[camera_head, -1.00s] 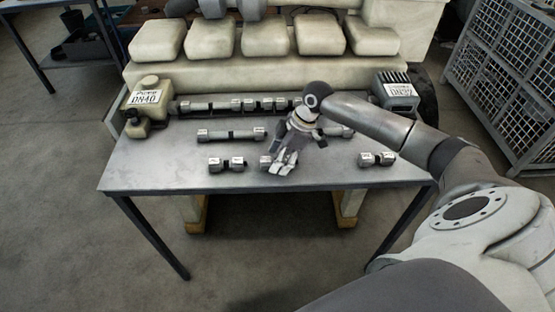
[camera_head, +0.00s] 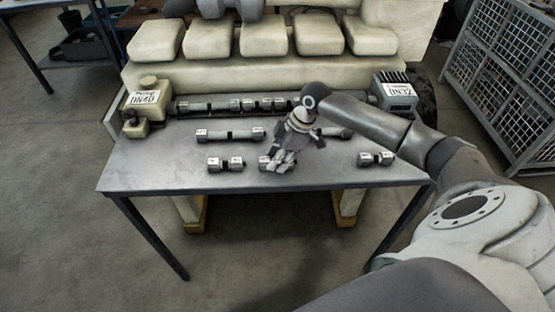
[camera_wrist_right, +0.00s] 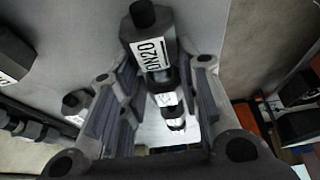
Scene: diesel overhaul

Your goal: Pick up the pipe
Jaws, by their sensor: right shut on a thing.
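A short dark pipe with grey end fittings (camera_head: 264,161) is at the middle of the table's front row, mostly hidden by my gripper. In the right wrist view the pipe (camera_wrist_right: 152,55) runs between the fingers and bears a white label reading DN20. My right gripper (camera_head: 278,165) reaches down over the pipe and is shut on it; its fingers (camera_wrist_right: 158,95) stand on both sides of it. I cannot tell whether the pipe touches the tabletop. My left gripper is not in view.
The grey table (camera_head: 150,172) also bears a short pipe at left (camera_head: 226,164), one at right (camera_head: 376,159), and longer pipes behind (camera_head: 230,135). A pale DN40 unit (camera_head: 145,104) and a grey labelled box (camera_head: 394,92) stand at its back corners. The table's front strip is clear.

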